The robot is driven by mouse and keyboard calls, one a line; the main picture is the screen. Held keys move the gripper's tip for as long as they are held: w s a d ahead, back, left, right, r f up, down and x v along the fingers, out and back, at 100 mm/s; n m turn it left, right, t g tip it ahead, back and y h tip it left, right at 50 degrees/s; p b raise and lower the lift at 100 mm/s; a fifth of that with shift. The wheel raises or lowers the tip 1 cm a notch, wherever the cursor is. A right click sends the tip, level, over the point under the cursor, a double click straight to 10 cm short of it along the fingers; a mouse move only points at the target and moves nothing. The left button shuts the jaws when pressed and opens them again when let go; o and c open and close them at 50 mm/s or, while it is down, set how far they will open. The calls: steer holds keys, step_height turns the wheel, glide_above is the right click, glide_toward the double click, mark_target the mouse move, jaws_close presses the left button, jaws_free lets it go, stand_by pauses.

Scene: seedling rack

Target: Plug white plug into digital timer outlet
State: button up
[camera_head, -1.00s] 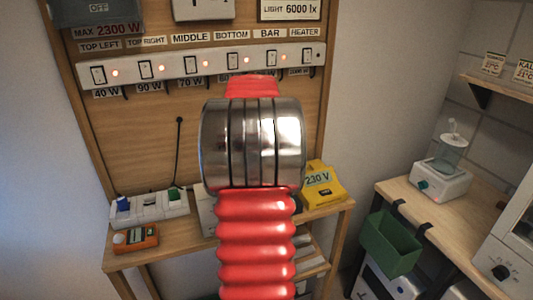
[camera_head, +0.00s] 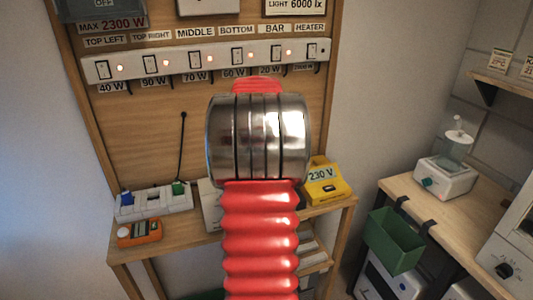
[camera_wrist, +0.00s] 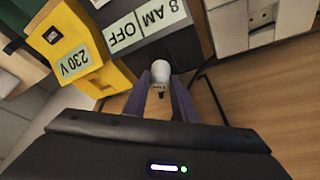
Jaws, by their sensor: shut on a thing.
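My gripper (camera_wrist: 160,98) is shut on a white plug (camera_wrist: 160,72), seen in the wrist view between the two dark fingers. The plug sits in front of a dark grey box (camera_wrist: 180,48) with a label reading "8 AM OFF". This box may be the digital timer, but no outlet shows clearly on it. I cannot tell whether the plug touches the box. In the head view my red arm and metal cuff hide the gripper, the plug and this box. Another grey box (camera_head: 100,10) marked "OFF" is cut off at the top left of the head view.
A yellow 230 V box (camera_head: 325,182) stands right of my arm; it also shows in the wrist view (camera_wrist: 75,45). A white box (camera_wrist: 242,25) flanks the grey one. A dark cable (camera_wrist: 214,95) runs nearby.

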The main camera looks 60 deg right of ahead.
steer(key=shift+f, duration=1.65)
steer(key=o, duration=1.1)
steer(key=shift+o, duration=0.2)
steer(key=w+v, duration=0.1)
steer(key=v, duration=1.2)
steer(key=shift+s+a+r, duration=0.15)
steer(key=shift+s+r, duration=0.15)
steer(key=shift+s, duration=0.2)
